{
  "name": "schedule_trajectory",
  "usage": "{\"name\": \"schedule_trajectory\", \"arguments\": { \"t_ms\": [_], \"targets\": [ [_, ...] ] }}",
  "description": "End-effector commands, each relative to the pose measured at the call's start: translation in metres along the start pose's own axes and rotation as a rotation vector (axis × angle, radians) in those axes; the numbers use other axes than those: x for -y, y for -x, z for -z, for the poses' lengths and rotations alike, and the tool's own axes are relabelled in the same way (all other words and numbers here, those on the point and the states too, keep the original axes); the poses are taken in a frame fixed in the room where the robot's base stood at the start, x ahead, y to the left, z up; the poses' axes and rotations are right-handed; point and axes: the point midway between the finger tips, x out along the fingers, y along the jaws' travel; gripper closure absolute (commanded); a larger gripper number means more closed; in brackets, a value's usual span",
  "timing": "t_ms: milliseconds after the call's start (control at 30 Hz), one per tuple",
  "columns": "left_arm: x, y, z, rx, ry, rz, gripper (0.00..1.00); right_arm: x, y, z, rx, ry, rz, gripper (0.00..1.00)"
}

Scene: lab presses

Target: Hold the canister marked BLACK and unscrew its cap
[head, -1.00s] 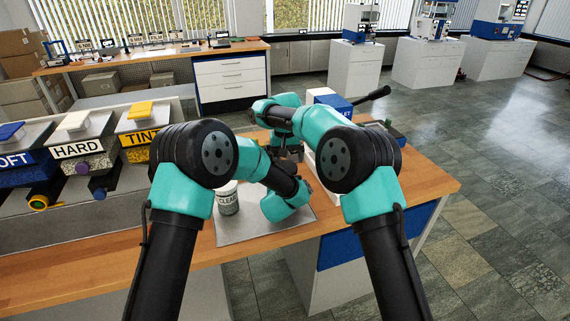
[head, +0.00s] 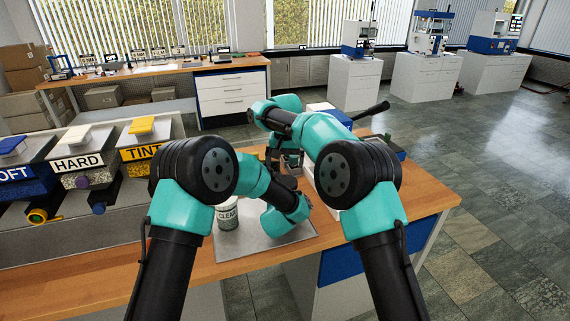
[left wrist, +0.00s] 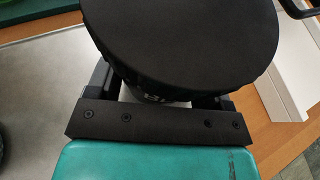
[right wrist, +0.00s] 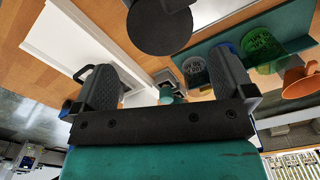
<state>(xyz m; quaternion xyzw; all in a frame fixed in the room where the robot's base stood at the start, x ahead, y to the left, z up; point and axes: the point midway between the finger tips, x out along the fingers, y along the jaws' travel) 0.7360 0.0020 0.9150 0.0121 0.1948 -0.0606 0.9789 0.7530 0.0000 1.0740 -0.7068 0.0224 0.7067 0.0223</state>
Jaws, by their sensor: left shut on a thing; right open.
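The canister marked BLACK has a wide round black cap (left wrist: 180,38) and a pale body (left wrist: 152,97) in the left wrist view; only the start of its lettering shows. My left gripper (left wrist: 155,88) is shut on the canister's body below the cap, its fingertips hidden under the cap. In the right wrist view the round black cap (right wrist: 160,30) lies beyond the fingertips. My right gripper (right wrist: 163,80) is open and empty, with a gap to the cap. In the head view my right gripper (head: 289,160) hangs near the canister, which my arms mostly hide.
A canister marked CLEAR (head: 228,217) stands on the grey mat (head: 255,243). A white tray (right wrist: 65,50), a green cup (right wrist: 262,48) and an orange mug (right wrist: 300,80) show in the right wrist view. Labelled bins (head: 80,163) stand at left. The table's right front is bare.

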Motion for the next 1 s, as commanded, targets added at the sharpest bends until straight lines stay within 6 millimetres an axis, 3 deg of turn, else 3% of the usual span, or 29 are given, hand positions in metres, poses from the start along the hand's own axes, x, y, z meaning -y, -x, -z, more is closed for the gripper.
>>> {"name": "schedule_trajectory", "arguments": {
  "t_ms": [267, 700, 1000],
  "targets": [
    [0.000, 0.000, 0.000, 0.001, 0.000, 0.000, 0.92, 0.000, -0.009, 0.000, 0.001, 0.001, 0.000, 0.00],
    [0.000, 0.000, 0.000, 0.001, 0.000, 0.000, 0.92, 0.000, -0.065, 0.000, 0.002, 0.002, -0.001, 0.00],
    [0.000, 0.000, 0.000, 0.001, 0.000, 0.000, 0.92, 0.000, -0.080, 0.000, 0.000, 0.001, 0.000, 0.00]
  ]
}}
